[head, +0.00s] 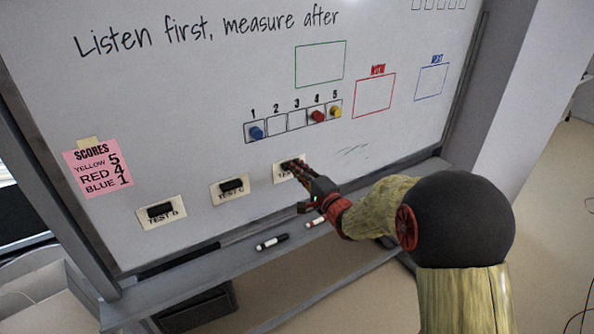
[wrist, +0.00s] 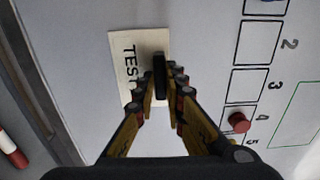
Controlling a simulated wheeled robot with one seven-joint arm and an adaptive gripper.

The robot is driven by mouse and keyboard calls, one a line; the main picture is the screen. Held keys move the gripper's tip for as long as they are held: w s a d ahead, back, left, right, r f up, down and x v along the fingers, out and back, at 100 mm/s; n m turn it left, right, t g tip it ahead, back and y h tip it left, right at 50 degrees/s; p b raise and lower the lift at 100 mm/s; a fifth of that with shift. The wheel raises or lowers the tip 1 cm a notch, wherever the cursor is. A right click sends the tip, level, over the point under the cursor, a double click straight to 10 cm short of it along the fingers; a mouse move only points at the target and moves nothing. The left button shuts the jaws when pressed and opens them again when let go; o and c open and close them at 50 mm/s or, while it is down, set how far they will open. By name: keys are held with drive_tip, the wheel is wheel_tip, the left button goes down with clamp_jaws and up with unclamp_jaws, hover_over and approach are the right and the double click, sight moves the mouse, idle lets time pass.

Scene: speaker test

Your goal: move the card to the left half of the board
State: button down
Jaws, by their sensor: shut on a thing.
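The white board (head: 200,110) fills the head view. A pale card (head: 279,176) with lettering starting "TEST" lies flat on its lower part, right of two similar cards; its last letter is hidden by my gripper. It also shows in the wrist view (wrist: 122,68). A black block (wrist: 160,66) sits on this card. My gripper (head: 299,169) reaches in from the right, and its fingers are shut on the black block, with the card against the board. Similar cards, "TEST C" (head: 229,196) and "TEST B" (head: 161,219), each bear a black block.
A pink score note (head: 98,169) is at the left. A numbered row of boxes (head: 291,121) holds blue, red and yellow round magnets above. Black (head: 272,242) and red (head: 315,222) markers lie on the ledge below. Bare board lies between the note and the row.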

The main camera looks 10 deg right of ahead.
drive_tip(key=c, duration=1.8)
unclamp_jaws()
drive_tip(key=shift+o, duration=1.1)
drive_tip(key=shift+o, duration=1)
drive_tip(key=shift+s+d, duration=0.1)
drive_tip(key=shift+s, duration=0.05)
drive_tip(key=p+v, duration=0.1)
drive_tip(key=v, duration=0.5)
drive_tip(key=shift+s, duration=0.35)
